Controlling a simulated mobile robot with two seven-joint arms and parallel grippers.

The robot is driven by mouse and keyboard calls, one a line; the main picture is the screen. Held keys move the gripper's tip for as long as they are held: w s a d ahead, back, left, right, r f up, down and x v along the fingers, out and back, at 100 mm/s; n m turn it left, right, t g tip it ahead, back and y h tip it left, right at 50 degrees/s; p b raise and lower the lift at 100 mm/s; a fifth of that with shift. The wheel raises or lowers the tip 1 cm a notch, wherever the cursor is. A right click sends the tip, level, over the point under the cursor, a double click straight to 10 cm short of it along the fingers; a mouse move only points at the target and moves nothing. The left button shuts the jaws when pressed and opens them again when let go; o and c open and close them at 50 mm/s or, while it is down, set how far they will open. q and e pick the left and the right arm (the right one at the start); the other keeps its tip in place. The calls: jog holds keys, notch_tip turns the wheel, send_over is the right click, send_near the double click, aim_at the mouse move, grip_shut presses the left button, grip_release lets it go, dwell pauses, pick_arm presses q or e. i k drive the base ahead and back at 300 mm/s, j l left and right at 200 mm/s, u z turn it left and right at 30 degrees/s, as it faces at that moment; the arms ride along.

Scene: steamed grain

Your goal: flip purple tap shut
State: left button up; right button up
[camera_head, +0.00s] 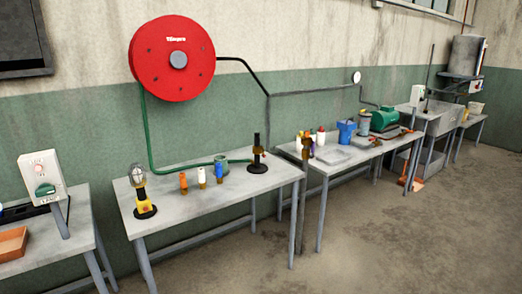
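A small purple piece (312,151) shows at the left end of the middle table, beside a brown post. It may be the purple tap, but it is too small to tell its shape or whether it is open or shut. On the nearer table stand three small brass-coloured fittings with an orange top (183,180), a white top (202,174) and a blue top (219,170). Neither of my grippers is in view.
The nearer table (235,195) also bears a caged lamp (140,190) and a dark upright valve (258,153). A red hose reel (172,58) hangs on the wall. The middle table (335,168) holds bottles and a blue container (346,132). The floor (400,245) in front is clear.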

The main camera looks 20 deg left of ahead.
aim_at(312, 156)
jog(key=u, duration=0.25)
jog(key=i+l+z, duration=0.15)
jog(key=i, duration=2.55)
jog(key=j, duration=0.1)
